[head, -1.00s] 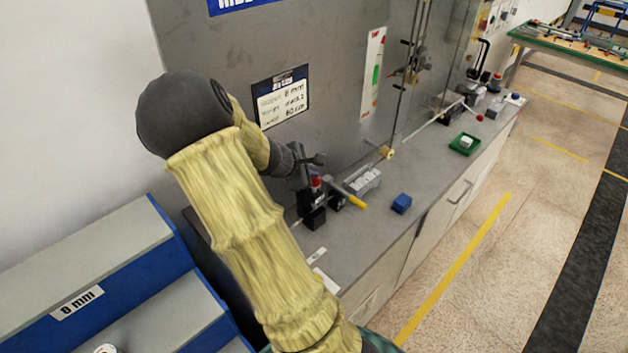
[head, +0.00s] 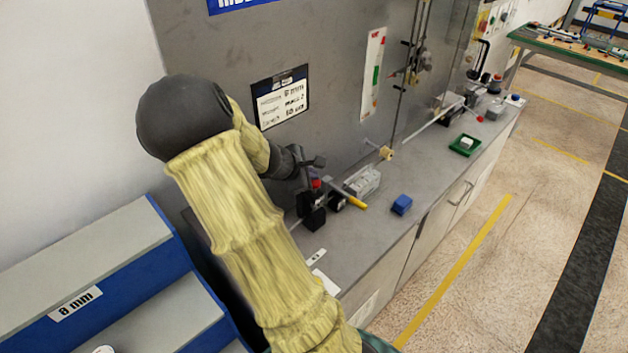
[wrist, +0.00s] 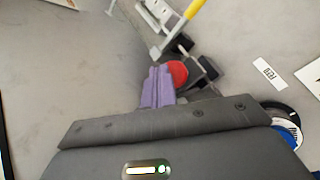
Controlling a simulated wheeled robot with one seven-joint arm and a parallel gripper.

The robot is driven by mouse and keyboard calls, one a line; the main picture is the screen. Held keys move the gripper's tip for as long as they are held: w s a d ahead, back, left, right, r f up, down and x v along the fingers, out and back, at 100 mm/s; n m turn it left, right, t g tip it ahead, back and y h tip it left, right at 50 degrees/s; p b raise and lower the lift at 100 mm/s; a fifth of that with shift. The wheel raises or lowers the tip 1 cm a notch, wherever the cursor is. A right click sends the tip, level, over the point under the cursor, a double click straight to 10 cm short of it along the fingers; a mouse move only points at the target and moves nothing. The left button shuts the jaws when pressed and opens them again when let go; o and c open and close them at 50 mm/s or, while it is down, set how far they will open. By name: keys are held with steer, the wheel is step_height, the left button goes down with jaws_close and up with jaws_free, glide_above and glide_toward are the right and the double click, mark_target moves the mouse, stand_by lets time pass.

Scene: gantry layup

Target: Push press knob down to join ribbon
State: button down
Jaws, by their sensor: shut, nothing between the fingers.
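The red press knob (wrist: 178,73) shows in the wrist view just beyond and to the right of my gripper's purple fingertips (wrist: 158,80). In the head view the red knob (head: 316,183) tops a black press (head: 313,207) on the grey bench. My gripper (head: 310,177) is shut and empty, pointing down close at the knob. I cannot tell whether the fingertips touch it. The ribbon is hard to make out; a thin pale strip (head: 296,224) runs to the press. A grey lever with a yellow handle (head: 357,203) stands beside the press.
On the bench (head: 350,252) are a blue block (head: 402,204), a green tray (head: 464,145) and a grey-white block (head: 362,181). A grey panel (head: 330,60) rises behind. Blue-edged steps (head: 150,250) stand at left. In the wrist view a small white label (wrist: 268,72) lies right of the press.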

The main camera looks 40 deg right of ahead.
steer(key=shift+f+b, duration=0.55)
steer(key=shift+f, duration=0.05)
stand_by(0.5)
stand_by(0.3)
steer(key=shift+r+p, duration=1.1)
steer(key=shift+r, duration=0.25)
steer(key=shift+r+p, duration=2.15)
steer(key=shift+r, duration=0.4)
